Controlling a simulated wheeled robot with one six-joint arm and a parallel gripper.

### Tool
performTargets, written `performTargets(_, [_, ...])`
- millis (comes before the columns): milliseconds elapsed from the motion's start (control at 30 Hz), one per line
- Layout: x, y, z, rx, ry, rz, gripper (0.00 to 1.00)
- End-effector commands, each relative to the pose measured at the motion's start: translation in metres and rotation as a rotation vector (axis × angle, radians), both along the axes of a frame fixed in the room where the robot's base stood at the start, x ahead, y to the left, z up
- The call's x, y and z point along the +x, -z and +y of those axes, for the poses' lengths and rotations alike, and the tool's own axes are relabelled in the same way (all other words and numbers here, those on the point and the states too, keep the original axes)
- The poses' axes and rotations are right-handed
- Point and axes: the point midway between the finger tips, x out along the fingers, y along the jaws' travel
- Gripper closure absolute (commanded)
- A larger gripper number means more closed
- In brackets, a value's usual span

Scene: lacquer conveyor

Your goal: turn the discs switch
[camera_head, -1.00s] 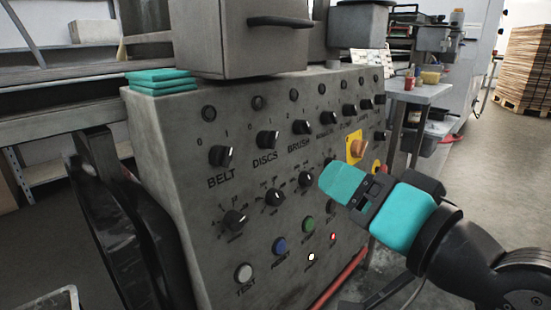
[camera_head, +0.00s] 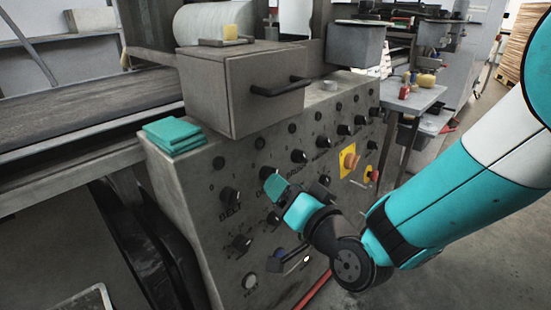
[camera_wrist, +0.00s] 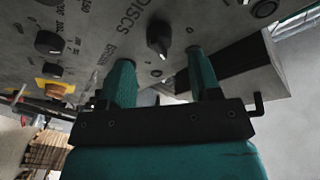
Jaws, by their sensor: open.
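The discs switch is a black rotary knob (camera_head: 267,172) in the upper row of the grey control panel, between the BELT knob (camera_head: 230,197) and the BRUSH knob (camera_head: 298,156). In the wrist view the knob (camera_wrist: 158,38) sits beside the DISCS lettering, ahead of and between my two teal fingertips. My gripper (camera_head: 274,187) is open and empty at the panel face, just below the discs knob. It also shows at the bottom of the wrist view (camera_wrist: 160,66). The fingers partly hide the DISCS label in the head view. I cannot tell whether they touch the panel.
A grey box with a black handle (camera_head: 277,88) overhangs the panel top. Teal cloths (camera_head: 175,134) lie to its left. A yellow-backed orange knob (camera_head: 349,160) and several other knobs lie to the right. A dark dial (camera_head: 241,243) sits below BELT.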

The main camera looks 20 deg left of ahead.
Motion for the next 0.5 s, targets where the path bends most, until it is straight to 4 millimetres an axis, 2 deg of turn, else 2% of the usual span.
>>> performTargets(33, [0.003,-0.007,0.005,-0.003,-0.001,0.001,0.43])
performTargets(300, [0.019,-0.005,0.026,-0.002,-0.001,0.001,0.43])
performTargets(500, [0.024,-0.001,0.033,-0.002,-0.001,0.001,0.43])
